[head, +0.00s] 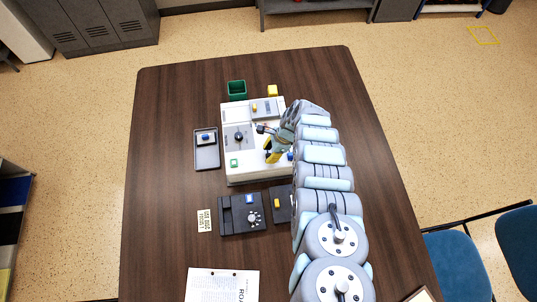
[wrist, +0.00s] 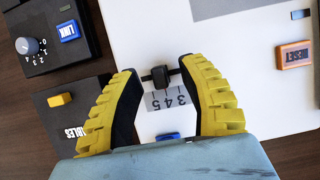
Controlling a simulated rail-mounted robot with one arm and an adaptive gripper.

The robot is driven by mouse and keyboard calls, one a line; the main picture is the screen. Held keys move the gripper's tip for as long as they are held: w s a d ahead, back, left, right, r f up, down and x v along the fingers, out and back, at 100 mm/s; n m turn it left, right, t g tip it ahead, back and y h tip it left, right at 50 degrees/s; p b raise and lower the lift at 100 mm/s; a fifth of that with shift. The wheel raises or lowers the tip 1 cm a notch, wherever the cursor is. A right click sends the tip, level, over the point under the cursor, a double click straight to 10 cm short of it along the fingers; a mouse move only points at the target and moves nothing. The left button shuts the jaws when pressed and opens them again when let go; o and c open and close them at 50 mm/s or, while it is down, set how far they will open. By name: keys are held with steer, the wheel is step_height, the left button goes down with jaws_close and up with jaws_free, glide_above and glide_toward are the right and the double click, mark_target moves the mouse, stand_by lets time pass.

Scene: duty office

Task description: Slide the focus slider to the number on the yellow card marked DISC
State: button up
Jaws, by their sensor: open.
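In the wrist view a black slider knob (wrist: 166,77) stands in a dark slot on the white console (wrist: 235,60). A grey scale strip (wrist: 168,100) beside it shows 3, 4 and 5 upside down; other numbers are hidden. My gripper (wrist: 160,70) is open, with its yellow fingers on either side of the knob and gaps visible. In the head view my gripper (head: 272,150) is over the right part of the console (head: 250,174), and my arm hides part of it. I cannot make out a card marked DISC; a small pale card (head: 204,220) has unreadable text.
A black dial box (head: 241,214) stands before the console, and another dark box (head: 281,204) is partly behind my arm. A grey tray (head: 207,157) is left, a green bin (head: 237,89) and yellow block (head: 272,90) behind. The table's left side is clear.

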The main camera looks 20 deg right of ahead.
steer(key=shift+a+f, duration=0.15)
steer(key=shift+f, duration=0.3)
steer(key=shift+c, duration=0.2)
